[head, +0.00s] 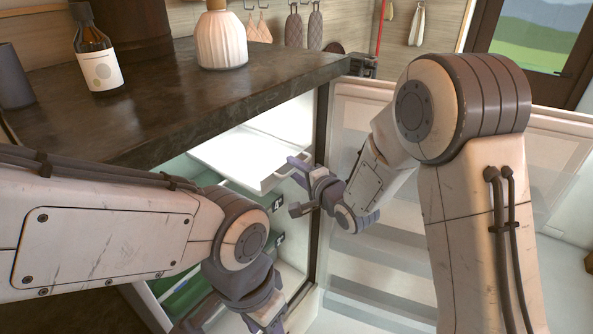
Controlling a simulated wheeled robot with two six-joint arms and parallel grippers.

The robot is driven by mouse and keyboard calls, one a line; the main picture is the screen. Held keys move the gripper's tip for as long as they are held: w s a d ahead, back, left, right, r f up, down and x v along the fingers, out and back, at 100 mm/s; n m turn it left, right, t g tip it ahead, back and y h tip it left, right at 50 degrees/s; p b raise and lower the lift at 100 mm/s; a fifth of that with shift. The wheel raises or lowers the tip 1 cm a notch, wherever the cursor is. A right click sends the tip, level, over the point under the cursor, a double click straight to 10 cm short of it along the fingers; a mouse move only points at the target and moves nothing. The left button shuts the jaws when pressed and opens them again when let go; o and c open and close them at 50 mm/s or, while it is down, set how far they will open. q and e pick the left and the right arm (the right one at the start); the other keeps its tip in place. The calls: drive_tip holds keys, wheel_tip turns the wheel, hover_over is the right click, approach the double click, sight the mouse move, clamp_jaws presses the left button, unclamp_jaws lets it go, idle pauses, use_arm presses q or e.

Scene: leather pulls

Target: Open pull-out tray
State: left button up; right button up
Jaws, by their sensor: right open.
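The white pull-out tray (232,158) is in the upper part of an open cabinet under the dark counter, in the head view. Its front corner, with a small handle-like rim (270,184), points toward my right gripper. My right gripper (295,187) is open, with its fingers just in front of the tray's front edge. I cannot tell whether a finger touches it. My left gripper (245,322) is low at the bottom edge of the view, below the tray. Its fingertips are cut off, so its opening cannot be told.
The open cabinet door (375,285) with clear shelves stands to the right, behind my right arm. Green bins (190,295) sit lower in the cabinet. The dark counter (180,95) above carries a brown bottle (100,65) and a white ribbed vase (221,42).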

drive_tip(key=b+v, duration=0.5)
drive_tip(key=v, duration=0.5)
drive_tip(key=shift+s+b, duration=0.2)
drive_tip(key=shift+b, duration=0.2)
drive_tip(key=shift+r, duration=0.1)
drive_tip(key=s+f+n+g+h, duration=0.4)
drive_tip(key=s+f+n+g, duration=0.25)
drive_tip(key=s+n, duration=0.2)
drive_tip(key=s+f+n+g+h, duration=0.3)
drive_tip(key=s+n+g, duration=0.4)
drive_tip(key=s, duration=1.3)
drive_tip(key=n, duration=0.3)
